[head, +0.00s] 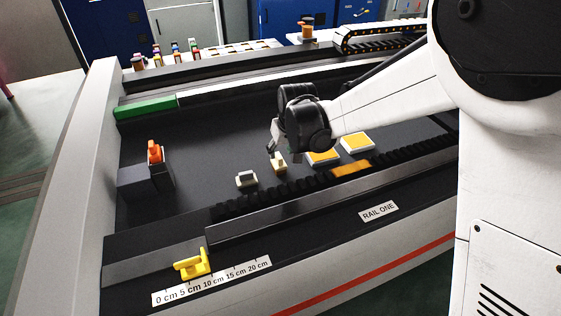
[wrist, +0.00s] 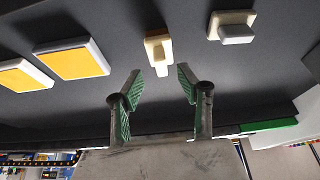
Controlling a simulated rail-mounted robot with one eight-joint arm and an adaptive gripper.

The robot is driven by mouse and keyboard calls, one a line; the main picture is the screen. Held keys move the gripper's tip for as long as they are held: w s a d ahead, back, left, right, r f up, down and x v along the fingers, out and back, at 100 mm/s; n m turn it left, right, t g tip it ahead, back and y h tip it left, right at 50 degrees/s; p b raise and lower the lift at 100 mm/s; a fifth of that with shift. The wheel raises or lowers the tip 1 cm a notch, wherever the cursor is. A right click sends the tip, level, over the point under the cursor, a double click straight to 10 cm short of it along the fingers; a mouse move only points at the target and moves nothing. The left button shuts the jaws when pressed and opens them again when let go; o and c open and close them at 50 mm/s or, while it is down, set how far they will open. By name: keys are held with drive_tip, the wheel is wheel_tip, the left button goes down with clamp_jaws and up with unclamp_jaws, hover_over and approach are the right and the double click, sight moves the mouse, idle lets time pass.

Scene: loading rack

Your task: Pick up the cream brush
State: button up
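A small cream piece with a tan side and an upright handle, which looks like the cream brush (head: 279,163), stands on the dark bed in the head view. In the wrist view the cream brush (wrist: 158,48) lies just beyond the fingertips, in line with the gap between them. My gripper (wrist: 159,78) is open and empty, its green-padded fingers spread. In the head view my gripper (head: 273,148) hangs close to the brush, partly hidden by the wrist; I see no contact.
A similar pale block with a grey-white handle (head: 246,179) stands to the left. Two yellow-topped white pads (head: 357,142) lie to the right. A dark block with an orange piece (head: 155,152) is farther left. A ribbed cable chain (head: 290,186) runs along the front.

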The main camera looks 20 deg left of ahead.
sight(279, 155)
drive_tip(key=shift+x, duration=2.5)
drive_tip(key=shift+w+a+r, duration=0.1)
drive_tip(key=shift+w+a, duration=0.05)
clamp_jaws()
